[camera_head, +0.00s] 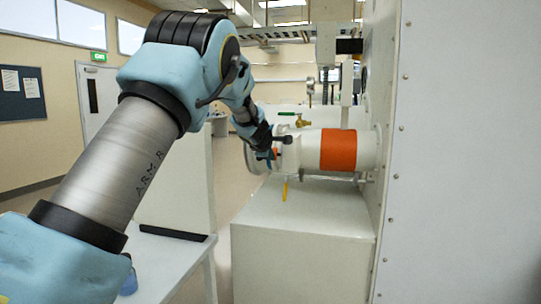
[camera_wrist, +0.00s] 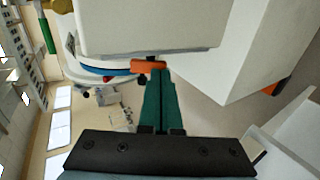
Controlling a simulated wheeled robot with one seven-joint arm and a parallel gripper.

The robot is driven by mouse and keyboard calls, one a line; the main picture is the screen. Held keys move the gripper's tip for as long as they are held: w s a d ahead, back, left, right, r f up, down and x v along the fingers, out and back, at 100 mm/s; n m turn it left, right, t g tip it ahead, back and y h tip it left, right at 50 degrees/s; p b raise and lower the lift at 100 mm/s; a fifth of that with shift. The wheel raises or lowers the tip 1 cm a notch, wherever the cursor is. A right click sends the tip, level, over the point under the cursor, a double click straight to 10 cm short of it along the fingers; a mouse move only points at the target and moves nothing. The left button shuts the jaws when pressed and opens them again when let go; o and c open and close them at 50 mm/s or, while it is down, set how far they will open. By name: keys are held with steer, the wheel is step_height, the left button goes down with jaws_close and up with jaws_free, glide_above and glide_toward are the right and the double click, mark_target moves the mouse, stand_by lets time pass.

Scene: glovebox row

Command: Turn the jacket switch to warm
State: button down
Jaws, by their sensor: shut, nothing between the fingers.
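A white cylindrical vessel with an orange band (camera_head: 338,150) lies sideways against the tall white panel in the head view. A small orange part (camera_head: 276,152) shows at its near left end, beside my gripper (camera_head: 266,154). In the wrist view my gripper (camera_wrist: 157,72) has its dark green fingers together and empty. Their tips are at an orange lever-like piece (camera_wrist: 148,66) under the edge of a white box (camera_wrist: 150,25); whether they touch cannot be told. I cannot make out any switch markings, nor which setting it has.
A green-handled brass valve (camera_head: 300,120) sits above the vessel and a yellow lever (camera_head: 285,190) hangs below it. A white cabinet (camera_head: 300,225) stands underneath. The tall white panel (camera_head: 465,150) bounds the right. Open floor shows at the left.

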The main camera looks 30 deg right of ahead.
steer(key=shift+f+b, duration=0.15)
steer(key=shift+b, duration=0.2)
steer(key=b, duration=0.6)
steer(key=f+t+h+b, duration=0.1)
steer(key=b, duration=0.5)
steer(key=shift+w+d+f, duration=0.1)
steer(key=shift+w+f, duration=0.05)
steer(key=shift+f, duration=0.15)
steer(key=t+h+b, duration=0.1)
steer(key=b, duration=0.7)
steer(key=shift+w+r+t+h+b, duration=0.2)
steer(key=shift+t+h+b, duration=0.35)
steer(key=shift+b, duration=1.05)
steer(key=shift+s+d+b, duration=0.1)
steer(key=shift+s+b, duration=0.1)
steer(key=shift+b, duration=0.15)
steer(key=shift+w+b, duration=0.1)
steer(key=shift+b, duration=0.7)
steer(key=shift+f, duration=0.1)
